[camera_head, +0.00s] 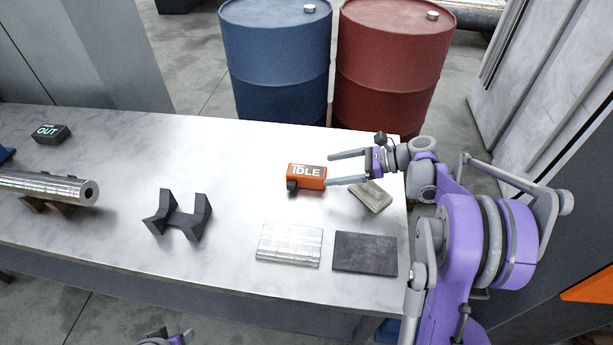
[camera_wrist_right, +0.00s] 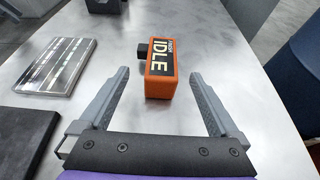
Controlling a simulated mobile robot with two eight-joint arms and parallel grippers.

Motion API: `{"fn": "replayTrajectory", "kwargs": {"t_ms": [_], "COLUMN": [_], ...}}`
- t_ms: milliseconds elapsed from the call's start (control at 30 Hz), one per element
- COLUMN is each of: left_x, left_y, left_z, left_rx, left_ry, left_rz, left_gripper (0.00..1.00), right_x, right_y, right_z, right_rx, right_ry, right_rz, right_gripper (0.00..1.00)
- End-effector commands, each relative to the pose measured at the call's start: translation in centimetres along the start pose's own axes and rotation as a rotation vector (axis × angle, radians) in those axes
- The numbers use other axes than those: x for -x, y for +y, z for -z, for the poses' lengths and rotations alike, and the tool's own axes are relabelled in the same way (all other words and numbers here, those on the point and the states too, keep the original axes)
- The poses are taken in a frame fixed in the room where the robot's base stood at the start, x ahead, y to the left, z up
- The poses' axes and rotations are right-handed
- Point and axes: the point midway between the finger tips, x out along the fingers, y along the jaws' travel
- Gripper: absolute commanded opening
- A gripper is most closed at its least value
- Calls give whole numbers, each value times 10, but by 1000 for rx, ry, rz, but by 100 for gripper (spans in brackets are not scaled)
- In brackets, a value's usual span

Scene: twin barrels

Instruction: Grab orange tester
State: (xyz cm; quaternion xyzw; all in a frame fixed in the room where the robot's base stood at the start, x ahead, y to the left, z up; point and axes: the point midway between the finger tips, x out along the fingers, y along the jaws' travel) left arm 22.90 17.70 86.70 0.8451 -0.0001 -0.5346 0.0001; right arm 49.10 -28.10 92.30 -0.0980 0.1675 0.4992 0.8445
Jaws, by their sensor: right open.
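The orange tester (camera_head: 306,183) is a small box with a dark label reading IDLE and a dark knob at one end. It lies on the table near the back right. In the right wrist view the tester (camera_wrist_right: 159,84) sits ahead of and between the two fingers. My right gripper (camera_head: 337,168) is open and empty, with its fingertips just to the right of the tester in the head view; it also shows in the right wrist view (camera_wrist_right: 160,82). Of my left arm, only a small part may show at the bottom edge; its jaws cannot be made out.
The pale table (camera_head: 240,160) holds a beige block (camera_head: 371,197), a silvery ridged plate (camera_head: 289,244), a dark plate (camera_head: 365,254), a dark V-shaped stand (camera_head: 178,215), a metal tube (camera_head: 45,187) and a black OUT box (camera_head: 51,133). Blue (camera_head: 275,60) and red (camera_head: 390,60) barrels stand behind.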

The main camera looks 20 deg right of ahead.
Motion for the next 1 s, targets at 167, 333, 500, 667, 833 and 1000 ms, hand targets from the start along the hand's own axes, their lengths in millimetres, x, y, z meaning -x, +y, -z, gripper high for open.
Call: {"fn": "replayTrajectory", "kwargs": {"t_ms": [167,333,500,667,833,1000], "left_x": [0,2,4,4,4,4], "left_y": [0,0,0,0,0,0], "left_z": [0,1,3,3,3,3], "left_rx": [0,0,0,0,0,0], "left_ry": [0,1,2,2,2,2], "left_rz": [0,0,0,0,0,0], "left_gripper": [50,50,50,50,50,50], "right_x": [-17,-29,-54,-70,-70,-70], "right_y": [0,-1,-3,-3,-3,-3], "right_z": [0,-2,-4,-4,-3,-3], "right_rx": [0,1,3,2,1,1], "right_ry": [1,2,2,2,3,3], "right_rz": [0,-1,-2,0,1,1], "right_gripper": [98,98,98,98,98,70]}}
